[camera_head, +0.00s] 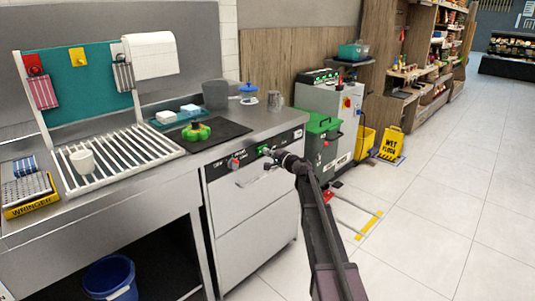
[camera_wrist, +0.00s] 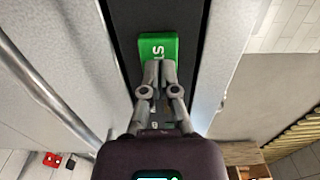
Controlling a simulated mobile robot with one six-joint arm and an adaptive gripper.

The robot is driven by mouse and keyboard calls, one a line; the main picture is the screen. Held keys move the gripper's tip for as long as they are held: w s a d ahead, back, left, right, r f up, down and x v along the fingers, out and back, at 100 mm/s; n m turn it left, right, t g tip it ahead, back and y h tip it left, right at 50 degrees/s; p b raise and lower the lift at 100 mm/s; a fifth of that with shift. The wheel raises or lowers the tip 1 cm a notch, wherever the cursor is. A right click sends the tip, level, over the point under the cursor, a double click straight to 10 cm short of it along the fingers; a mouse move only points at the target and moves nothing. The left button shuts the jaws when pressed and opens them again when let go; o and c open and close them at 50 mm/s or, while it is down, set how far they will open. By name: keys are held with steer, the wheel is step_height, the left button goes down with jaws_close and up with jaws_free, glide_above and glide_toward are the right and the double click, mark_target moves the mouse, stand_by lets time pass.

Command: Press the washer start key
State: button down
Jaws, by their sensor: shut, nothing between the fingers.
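The washer (camera_head: 245,225) is a steel front-door machine under the counter, with a dark control strip along its top. The green start key (camera_head: 264,150) sits on that strip, right of a red control. It also shows in the wrist view (camera_wrist: 158,41), with part of white lettering visible. My gripper (camera_head: 272,153) is at the strip, right beside the key. In the wrist view my gripper (camera_wrist: 157,66) has its fingers together and empty, with the tips over the key's lower edge. I cannot tell whether they touch it or whether it is pushed in.
The red control (camera_head: 234,163) is left on the same strip. A bar handle (camera_wrist: 38,72) runs along the washer front. The counter above holds a dark mat with a green item (camera_head: 196,131). The floor at right is open.

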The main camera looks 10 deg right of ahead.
steer(key=shift+x, duration=0.75)
steer(key=shift+r, duration=0.1)
steer(key=v, duration=1.4)
steer(key=shift+s+d, duration=0.25)
steer(key=shift+s, duration=0.05)
